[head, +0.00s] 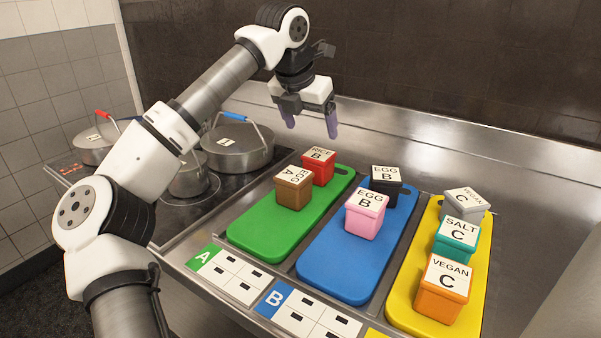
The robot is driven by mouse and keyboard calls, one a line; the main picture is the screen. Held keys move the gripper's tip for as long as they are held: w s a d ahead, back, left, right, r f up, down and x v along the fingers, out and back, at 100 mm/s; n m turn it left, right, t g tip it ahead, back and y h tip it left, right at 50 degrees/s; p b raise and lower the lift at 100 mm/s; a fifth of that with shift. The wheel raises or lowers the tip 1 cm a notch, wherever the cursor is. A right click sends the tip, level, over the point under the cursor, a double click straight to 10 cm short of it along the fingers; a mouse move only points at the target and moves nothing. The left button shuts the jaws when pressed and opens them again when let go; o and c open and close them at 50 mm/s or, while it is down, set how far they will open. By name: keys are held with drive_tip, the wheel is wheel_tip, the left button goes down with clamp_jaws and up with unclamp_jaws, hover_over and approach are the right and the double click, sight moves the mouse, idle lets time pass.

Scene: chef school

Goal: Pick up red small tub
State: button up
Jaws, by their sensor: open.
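The red small tub (320,171) stands at the far end of the green board (263,243). Its white lid reads "RICE B". A brown tub (293,193) marked "EGG A" stands close in front of it, to its left, and overlaps part of its lower side in the picture. My gripper (311,127) is open and empty. It points down and shows just above the red tub in the picture, with its fingertips apart from the tub.
Pink (364,221) and black (385,190) tubs stand on the blue board (340,270). Orange (438,301), teal (455,241) and grey (467,206) tubs stand on the yellow board (404,296). Pots, including a large lidded one (238,155), stand on the stove at left. Steel counter (543,197) is clear at right.

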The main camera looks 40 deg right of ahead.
sight(318, 154)
drive_tip(key=x, duration=0.8)
drive_tip(key=shift+d+p, duration=0.1)
drive_tip(key=shift+p, duration=0.25)
drive_tip(key=shift+p+x, duration=0.6)
drive_tip(key=shift+x, duration=2.05)
drive_tip(key=shift+w, duration=0.2)
drive_tip(key=shift+c, duration=0.4)
drive_tip(key=shift+r, duration=0.1)
drive_tip(key=c, duration=1.1)
